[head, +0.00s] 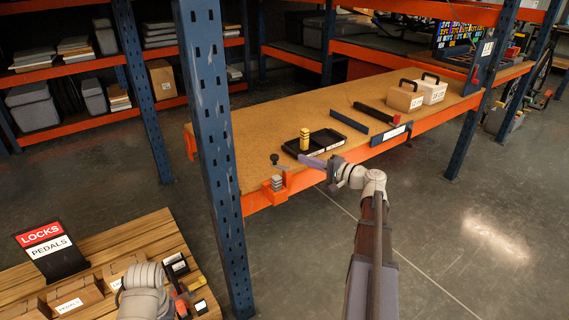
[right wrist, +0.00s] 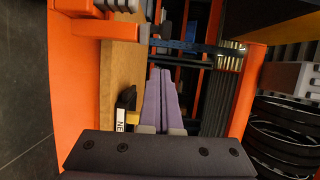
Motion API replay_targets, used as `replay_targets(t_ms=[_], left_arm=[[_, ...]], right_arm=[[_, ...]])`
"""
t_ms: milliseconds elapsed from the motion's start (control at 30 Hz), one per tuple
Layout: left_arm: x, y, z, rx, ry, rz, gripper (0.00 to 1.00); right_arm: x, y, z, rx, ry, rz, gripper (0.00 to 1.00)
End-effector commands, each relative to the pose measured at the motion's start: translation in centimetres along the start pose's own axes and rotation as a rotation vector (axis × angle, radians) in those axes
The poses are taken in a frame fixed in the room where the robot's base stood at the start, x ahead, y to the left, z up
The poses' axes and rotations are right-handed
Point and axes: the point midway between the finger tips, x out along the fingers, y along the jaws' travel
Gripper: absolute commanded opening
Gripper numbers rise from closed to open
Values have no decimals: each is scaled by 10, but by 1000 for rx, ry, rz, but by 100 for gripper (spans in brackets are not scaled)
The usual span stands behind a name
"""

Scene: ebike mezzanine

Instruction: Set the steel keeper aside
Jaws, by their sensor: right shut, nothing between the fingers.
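A grey, ridged metal block that looks like the steel keeper (head: 277,183) sits at an orange bracket (head: 273,196) on the front edge of the bench, near the blue upright. In the right wrist view a grey piece (right wrist: 122,5) shows beside the orange bracket (right wrist: 90,27), cut by the top edge. My right gripper (head: 312,162) is shut and empty, its purple fingers pointing left just in front of the black tray, right of the block and apart from it. The fingers fill the middle of the wrist view (right wrist: 158,98). My left gripper (head: 186,302) is low over the pallet; its fingers are unclear.
A black tray (head: 325,148) with a yellow item (head: 304,139) stands behind my right gripper. A dark ball-topped lever (head: 275,160) stands behind the block. The blue upright (head: 212,150) rises close on the left. Boxes (head: 404,97) stand farther right. A LOCKS/PEDALS sign (head: 48,247) stands on the pallet.

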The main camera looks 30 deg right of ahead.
Motion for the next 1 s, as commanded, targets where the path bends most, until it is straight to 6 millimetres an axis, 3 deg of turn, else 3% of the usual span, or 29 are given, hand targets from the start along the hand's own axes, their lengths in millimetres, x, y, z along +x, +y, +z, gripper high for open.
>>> replay_targets(t_ms=[167,567,767,1000], left_arm=[[9,1,0,0,0,0,0],[8,1,0,0,0,0,0],[8,1,0,0,0,0,0],[8,1,0,0,0,0,0]], right_arm=[[-14,1,-16,15,36,-40,0],[-12,-1,-17,16,38,-43,0],[13,-2,-18,16,35,-43,0],[63,-4,-21,16,35,-43,0]])
